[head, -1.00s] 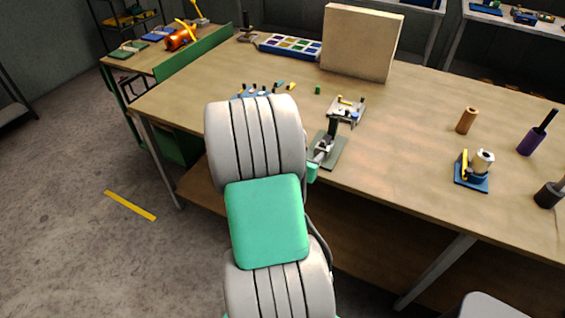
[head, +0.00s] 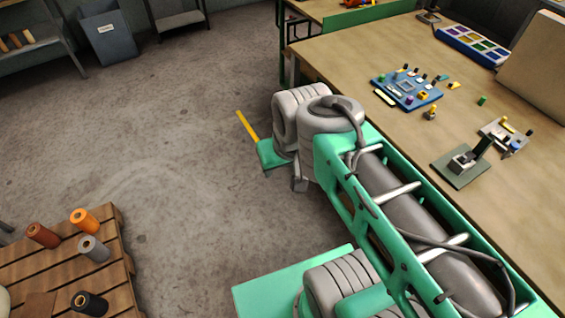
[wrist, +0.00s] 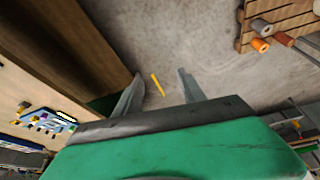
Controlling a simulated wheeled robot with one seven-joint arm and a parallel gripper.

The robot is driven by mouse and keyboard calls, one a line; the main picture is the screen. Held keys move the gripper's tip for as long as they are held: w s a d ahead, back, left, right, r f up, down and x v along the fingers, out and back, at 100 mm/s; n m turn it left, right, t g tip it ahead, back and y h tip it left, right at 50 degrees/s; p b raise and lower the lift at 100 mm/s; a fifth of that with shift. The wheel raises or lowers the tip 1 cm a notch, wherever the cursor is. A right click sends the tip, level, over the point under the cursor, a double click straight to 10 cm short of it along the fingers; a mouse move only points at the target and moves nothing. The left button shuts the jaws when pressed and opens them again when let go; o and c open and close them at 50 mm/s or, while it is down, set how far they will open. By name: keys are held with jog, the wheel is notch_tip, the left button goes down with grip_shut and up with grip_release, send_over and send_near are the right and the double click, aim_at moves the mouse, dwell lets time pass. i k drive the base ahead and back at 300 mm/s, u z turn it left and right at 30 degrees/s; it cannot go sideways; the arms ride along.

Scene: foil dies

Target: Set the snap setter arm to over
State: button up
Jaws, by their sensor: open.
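A small bench device with a grey-green base plate and a dark upright lever (head: 466,160) stands near the front edge of the bench in the head view. It looks like the snap setter, but I cannot be sure. Its lever leans up and to the right. My gripper (wrist: 160,79) is open and empty in the wrist view, with bare floor and a yellow floor strip beyond its fingers. It points down off the bench's side, apart from the device. In the head view my arm hides most of the gripper.
The wooden bench (head: 400,62) fills the right. On it are a blue fixture (head: 404,88) with small coloured pieces, a second small device (head: 506,138), a compartment tray (head: 472,45) and a beige block (head: 535,75). A pallet (head: 112,255) with rolls stands lower left. The floor between is clear.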

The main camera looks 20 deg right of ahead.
aim_at(493, 134)
jog(key=z, duration=0.8)
jog(key=k, duration=0.25)
jog(key=z, duration=1.1)
jog(key=i, duration=1)
jog(key=z, duration=0.45)
